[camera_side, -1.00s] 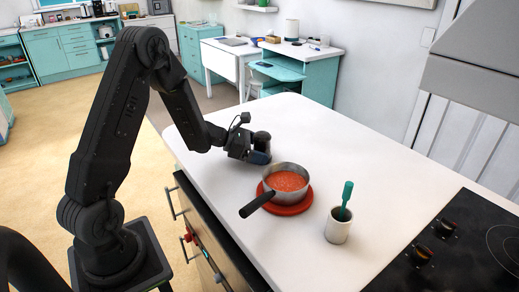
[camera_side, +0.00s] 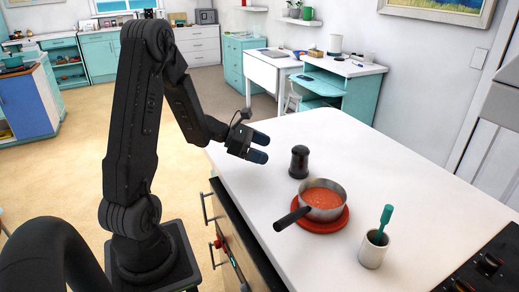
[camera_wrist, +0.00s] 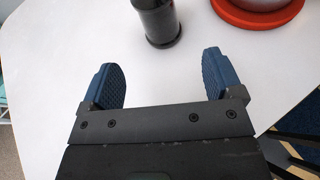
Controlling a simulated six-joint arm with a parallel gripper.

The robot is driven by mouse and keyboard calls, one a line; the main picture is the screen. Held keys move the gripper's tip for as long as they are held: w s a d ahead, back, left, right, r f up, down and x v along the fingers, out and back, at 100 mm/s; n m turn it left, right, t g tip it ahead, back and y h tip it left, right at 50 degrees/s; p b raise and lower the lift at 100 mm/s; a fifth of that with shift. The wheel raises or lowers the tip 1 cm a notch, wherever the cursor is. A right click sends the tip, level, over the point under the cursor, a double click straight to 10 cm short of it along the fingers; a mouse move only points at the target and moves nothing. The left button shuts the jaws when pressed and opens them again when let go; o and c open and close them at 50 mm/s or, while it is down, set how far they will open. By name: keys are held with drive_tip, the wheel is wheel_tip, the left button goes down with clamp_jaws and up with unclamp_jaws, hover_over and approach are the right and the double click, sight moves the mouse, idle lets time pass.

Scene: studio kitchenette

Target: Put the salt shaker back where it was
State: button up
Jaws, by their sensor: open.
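The salt shaker (camera_side: 299,162) is dark and stands upright on the white counter, just behind and left of the saucepan. My gripper (camera_side: 264,148) is open and empty, left of the shaker and apart from it. In the wrist view the shaker's lower part (camera_wrist: 157,20) shows at the top, ahead of and between my two blue fingers (camera_wrist: 163,80). Its top is cut off in that view.
A saucepan of red sauce (camera_side: 323,198) sits on a red round mat (camera_side: 342,222), its dark handle pointing to the front left. A white cup (camera_side: 373,251) with a green-handled utensil stands right of it. A black cooktop (camera_side: 490,268) is at the lower right. The counter's far part is clear.

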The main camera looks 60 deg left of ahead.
drive_tip(key=s+d+r+m+g, duration=0.2)
drive_tip(key=d+r+m+g, duration=0.15)
drive_tip(key=d+m, duration=0.4)
drive_tip(key=s+d+r+m+g, duration=0.2)
drive_tip(key=d+r+m+g, duration=0.15)
drive_tip(key=d+m, duration=0.45)
drive_tip(key=s+d+r+m+y, duration=0.2)
drive_tip(key=s+d+m+y, duration=0.1)
drive_tip(key=s+m, duration=0.3)
drive_tip(key=s+d+r+m+t+y, duration=0.1)
drive_tip(key=s+d+r+m+y, duration=0.2)
drive_tip(key=s+m, duration=0.3)
drive_tip(key=shift+d+r+m+y, duration=0.25)
drive_tip(key=shift+m+y, duration=0.25)
drive_tip(key=shift+m, duration=0.45)
